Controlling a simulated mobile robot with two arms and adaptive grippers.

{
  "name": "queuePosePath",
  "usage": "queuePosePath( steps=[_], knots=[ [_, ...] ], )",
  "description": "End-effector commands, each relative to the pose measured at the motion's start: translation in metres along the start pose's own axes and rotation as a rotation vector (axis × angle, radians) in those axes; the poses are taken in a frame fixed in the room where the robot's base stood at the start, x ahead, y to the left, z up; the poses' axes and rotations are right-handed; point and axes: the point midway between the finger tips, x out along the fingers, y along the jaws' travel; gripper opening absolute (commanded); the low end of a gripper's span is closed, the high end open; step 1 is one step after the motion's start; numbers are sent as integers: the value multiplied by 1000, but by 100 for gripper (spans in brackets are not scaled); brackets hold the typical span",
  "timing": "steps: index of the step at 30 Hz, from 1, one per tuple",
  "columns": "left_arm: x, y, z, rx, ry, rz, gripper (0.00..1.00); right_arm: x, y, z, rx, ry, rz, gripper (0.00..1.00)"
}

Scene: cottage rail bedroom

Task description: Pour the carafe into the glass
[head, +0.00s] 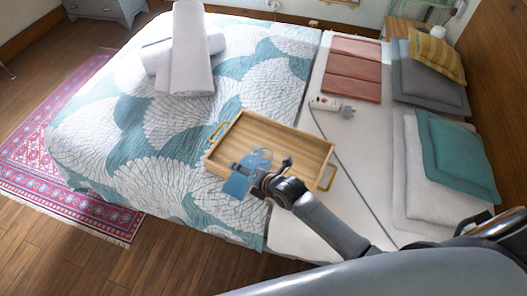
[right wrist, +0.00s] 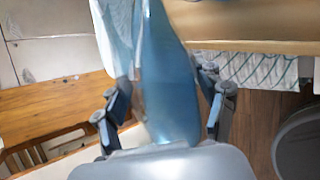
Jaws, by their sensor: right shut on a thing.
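My right gripper (head: 262,180) is shut on the blue carafe (head: 236,186) over the near left part of the wooden tray on the bed. In the right wrist view the carafe (right wrist: 166,85) is a smooth blue translucent body between the two fingers. A paler, clear-blue piece (head: 260,158) shows just beyond the gripper; it may be the glass, but I cannot tell it apart from the carafe for sure. Whether they touch is unclear, and the carafe's tilt and liquid level are hard to read. My left gripper is in neither view.
The wooden tray (head: 290,134) with brass handles lies on the bed (head: 110,150). Rolled white towels (head: 185,70), a power strip (head: 324,103) with a cable, folded reddish cloth (head: 352,75) and a teal pillow (head: 455,155) lie around.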

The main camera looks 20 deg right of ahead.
Motion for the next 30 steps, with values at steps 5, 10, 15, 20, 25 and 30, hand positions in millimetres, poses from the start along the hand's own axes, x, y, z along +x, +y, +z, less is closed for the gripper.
queuePosePath(
  steps=[5, 10, 15, 20, 25, 30],
  knots=[
    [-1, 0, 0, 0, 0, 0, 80, -1, 4, 2, 4, 0, 6, 7],
    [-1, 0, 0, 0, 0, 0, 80, -1, 4, 2, 10, 5, 6, 7],
    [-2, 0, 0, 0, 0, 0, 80, -2, 5, 2, 15, 9, 7, 7],
    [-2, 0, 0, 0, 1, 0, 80, -2, 5, 3, 20, 14, 6, 7],
    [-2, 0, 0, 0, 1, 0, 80, -2, 5, 2, 24, 17, 7, 7],
    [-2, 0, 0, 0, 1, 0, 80, -2, 5, 3, 30, 23, 7, 7]
  ],
)
